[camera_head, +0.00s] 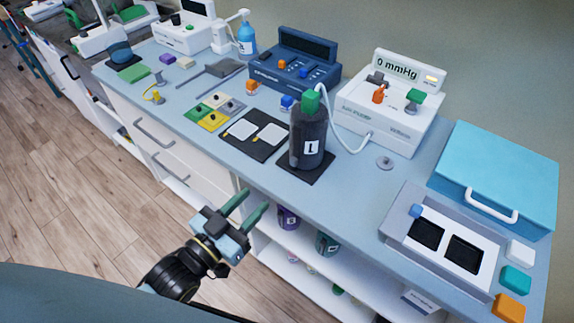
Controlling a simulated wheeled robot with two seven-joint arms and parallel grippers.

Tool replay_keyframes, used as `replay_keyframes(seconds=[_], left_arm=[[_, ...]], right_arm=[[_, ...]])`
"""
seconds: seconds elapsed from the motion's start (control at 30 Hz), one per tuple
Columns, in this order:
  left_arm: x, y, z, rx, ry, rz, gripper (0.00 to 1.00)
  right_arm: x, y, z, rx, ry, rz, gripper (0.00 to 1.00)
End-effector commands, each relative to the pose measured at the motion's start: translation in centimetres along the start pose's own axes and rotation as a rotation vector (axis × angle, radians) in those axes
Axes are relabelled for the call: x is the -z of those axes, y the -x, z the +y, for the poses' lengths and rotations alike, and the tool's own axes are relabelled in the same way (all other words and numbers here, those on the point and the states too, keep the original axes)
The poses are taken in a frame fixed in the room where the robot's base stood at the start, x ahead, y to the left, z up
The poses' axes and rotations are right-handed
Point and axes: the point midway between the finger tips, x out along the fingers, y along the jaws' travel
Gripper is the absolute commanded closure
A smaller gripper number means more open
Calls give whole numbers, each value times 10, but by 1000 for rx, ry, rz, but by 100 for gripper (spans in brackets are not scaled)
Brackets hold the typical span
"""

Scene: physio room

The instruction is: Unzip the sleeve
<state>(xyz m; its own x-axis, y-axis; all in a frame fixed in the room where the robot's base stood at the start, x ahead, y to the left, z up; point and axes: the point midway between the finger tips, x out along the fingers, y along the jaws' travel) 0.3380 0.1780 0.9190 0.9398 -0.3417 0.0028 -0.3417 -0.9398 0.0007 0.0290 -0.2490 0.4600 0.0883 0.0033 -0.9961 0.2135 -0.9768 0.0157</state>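The sleeve (309,140) is a dark grey upright cylinder with a white label marked "L". It stands on a black mat (315,172) on the counter. A green block-like tab (311,103), perhaps the zip pull, sits at its top edge. The zip line itself cannot be made out. My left gripper (256,199) is open and empty, with its two green fingers apart. It is in front of the counter's edge, below and left of the sleeve, and touches nothing visible. My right gripper is not in view.
A white hose (346,145) runs from beside the sleeve to the white pressure unit (391,103) reading "0 mmHg". A dark pad with white squares (254,151) lies left of the sleeve. A blue box (497,177) and a grey tray (385,232) stand at right.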

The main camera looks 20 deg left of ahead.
Motion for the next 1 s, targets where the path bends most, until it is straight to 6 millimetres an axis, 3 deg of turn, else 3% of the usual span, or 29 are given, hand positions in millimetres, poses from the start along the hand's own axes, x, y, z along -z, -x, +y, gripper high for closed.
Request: replay_keyframes(seconds=[0.6,0.8,1.0], left_arm=[[-1,-108,0,1,-1,0,64],[-1,-125,0,1,-1,-1,64],[-1,-128,0,1,-1,-2,64]], right_arm=[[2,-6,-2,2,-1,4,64],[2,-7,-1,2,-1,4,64],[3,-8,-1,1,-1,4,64]])
